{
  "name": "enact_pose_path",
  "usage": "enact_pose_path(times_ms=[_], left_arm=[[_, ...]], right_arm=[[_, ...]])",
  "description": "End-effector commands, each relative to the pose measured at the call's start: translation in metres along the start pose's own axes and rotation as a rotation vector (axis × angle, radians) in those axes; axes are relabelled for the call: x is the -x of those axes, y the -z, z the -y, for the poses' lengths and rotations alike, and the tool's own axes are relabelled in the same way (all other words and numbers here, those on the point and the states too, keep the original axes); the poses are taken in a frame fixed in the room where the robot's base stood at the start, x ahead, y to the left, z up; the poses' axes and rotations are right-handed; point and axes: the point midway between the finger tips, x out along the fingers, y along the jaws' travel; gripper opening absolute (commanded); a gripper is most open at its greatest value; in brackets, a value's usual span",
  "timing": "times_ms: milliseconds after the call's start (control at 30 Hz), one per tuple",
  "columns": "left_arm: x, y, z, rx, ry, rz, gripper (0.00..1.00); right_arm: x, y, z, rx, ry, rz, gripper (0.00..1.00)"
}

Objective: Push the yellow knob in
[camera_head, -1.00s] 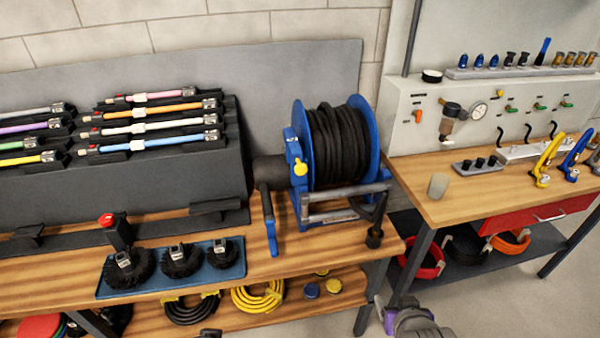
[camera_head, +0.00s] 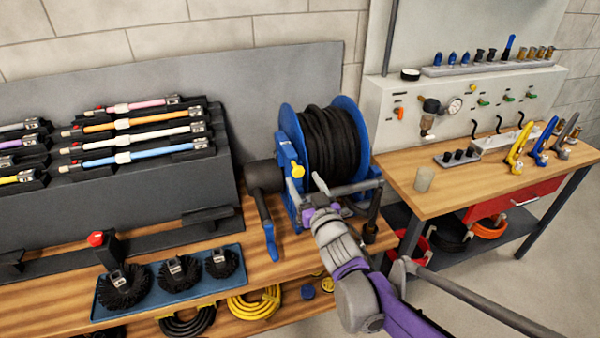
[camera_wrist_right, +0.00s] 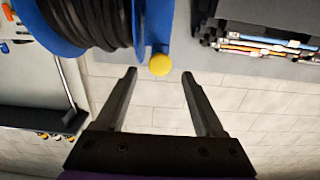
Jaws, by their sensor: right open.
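The yellow knob (camera_head: 297,171) sticks out from the blue side frame of the hose reel (camera_head: 290,150). In the right wrist view the knob (camera_wrist_right: 160,64) shows as a round yellow end just beyond the fingertips, near the middle between them. My right gripper (camera_head: 313,192) is in front of the reel, a little right of and below the knob. In the right wrist view the right gripper (camera_wrist_right: 160,74) is open and empty, its two fingers spread apart. I see no contact with the knob. My left gripper is not in view.
The reel's blue crank handle (camera_head: 268,225) hangs left of the knob. A blue tray (camera_head: 170,290) with black brushes lies on the wooden bench at front left. A rack (camera_head: 150,190) of coloured rods stands behind. A second bench (camera_head: 440,195) is at right.

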Motion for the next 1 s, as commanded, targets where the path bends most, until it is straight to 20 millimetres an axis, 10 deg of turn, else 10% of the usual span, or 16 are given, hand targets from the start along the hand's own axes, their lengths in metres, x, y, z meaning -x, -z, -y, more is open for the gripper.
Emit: enact_pose_path(times_ms=[600, 1000], left_arm=[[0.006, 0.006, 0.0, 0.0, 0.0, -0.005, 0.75], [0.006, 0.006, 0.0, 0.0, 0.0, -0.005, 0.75]], right_arm=[[-0.036, 0.0, 0.0, 0.0, -0.001, 0.001, 0.7], [-0.036, 0.0, -0.001, 0.0, -0.001, 0.001, 0.0]])
